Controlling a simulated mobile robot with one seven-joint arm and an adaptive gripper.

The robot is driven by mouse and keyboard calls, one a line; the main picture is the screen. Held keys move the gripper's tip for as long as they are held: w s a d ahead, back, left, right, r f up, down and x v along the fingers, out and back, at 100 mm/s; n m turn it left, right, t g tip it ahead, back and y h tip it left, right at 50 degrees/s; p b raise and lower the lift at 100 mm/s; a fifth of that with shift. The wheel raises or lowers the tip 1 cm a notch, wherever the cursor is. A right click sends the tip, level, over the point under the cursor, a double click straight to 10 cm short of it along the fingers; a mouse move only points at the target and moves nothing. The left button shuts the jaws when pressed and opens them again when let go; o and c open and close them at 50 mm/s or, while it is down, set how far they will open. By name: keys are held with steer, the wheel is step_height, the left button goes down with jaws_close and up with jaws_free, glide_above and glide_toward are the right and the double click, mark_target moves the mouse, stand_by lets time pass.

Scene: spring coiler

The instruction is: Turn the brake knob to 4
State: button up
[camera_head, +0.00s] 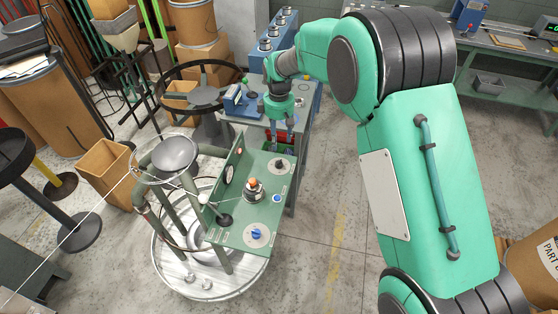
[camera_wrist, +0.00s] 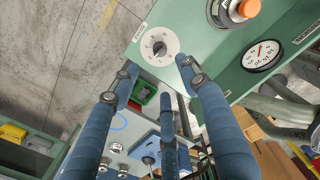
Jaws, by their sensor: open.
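A green control panel (camera_head: 245,205) stands on a round frame in the head view. A small dark knob on a pale round dial (camera_head: 280,165) sits at its far right corner. The same dial seems to show in the wrist view (camera_wrist: 158,44), with a dark knob at its centre; its numbers are too small to read. A small label beside it is not clearly legible. My gripper (camera_head: 284,138) is just beyond that corner in the head view. In the wrist view my gripper's blue fingers (camera_wrist: 158,74) are spread, empty and apart from the knob.
An orange button (camera_head: 253,183), a blue knob (camera_head: 257,233) and a gauge (camera_wrist: 262,55) are also on the panel. A bench with blue devices (camera_head: 240,102) stands behind.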

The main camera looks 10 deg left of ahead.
mark_target(279, 161)
steer(key=shift+f, duration=0.1)
stand_by(0.3)
step_height(279, 161, down, 14)
steer(key=shift+r+b, duration=0.25)
steer(key=shift+b, duration=0.75)
jaws_close()
